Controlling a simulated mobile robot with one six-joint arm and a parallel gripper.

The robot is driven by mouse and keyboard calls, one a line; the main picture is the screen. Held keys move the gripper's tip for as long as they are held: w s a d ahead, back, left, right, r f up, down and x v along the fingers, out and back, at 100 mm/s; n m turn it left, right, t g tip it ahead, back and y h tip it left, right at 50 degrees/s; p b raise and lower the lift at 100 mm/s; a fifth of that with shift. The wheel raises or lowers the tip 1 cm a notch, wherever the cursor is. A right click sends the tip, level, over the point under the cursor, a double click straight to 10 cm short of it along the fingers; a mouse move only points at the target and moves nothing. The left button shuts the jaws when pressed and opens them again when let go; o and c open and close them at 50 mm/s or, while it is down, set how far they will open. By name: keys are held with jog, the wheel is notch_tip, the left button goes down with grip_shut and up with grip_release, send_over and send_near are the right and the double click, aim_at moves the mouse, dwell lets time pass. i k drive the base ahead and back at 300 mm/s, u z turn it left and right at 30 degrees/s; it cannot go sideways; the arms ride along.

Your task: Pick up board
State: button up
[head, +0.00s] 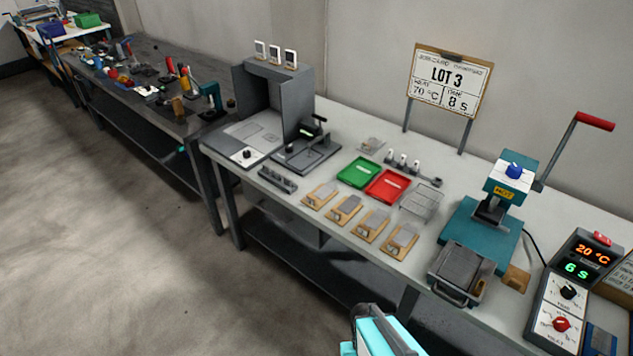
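Several small wooden boards, each with a grey piece on top, lie in a slanting row along the front of the light bench. They run from the leftmost board (309,203) to the rightmost board (392,251). A larger board, the LOT 3 sign (450,82), stands upright on two posts at the back and reads 70 °C and 8 S. My gripper (385,331) seems to be the teal and dark grey part at the bottom edge, in front of the bench and apart from the boards. It is cut off by the frame, and its fingers cannot be made out clearly.
Green (360,171) and red (388,186) trays lie behind the boards. A teal press (485,225) with a red-handled lever and a control box (570,290) showing 20 °C and 6 S stand right. A grey box-like station (278,95) stands left. Open floor lies front left.

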aim_at(322, 195)
jog(key=i, duration=0.45)
jog(key=z, duration=0.5)
jog(key=k, duration=0.2)
jog(key=u, duration=3)
jog(key=i, duration=0.6)
jog(key=u, duration=0.1)
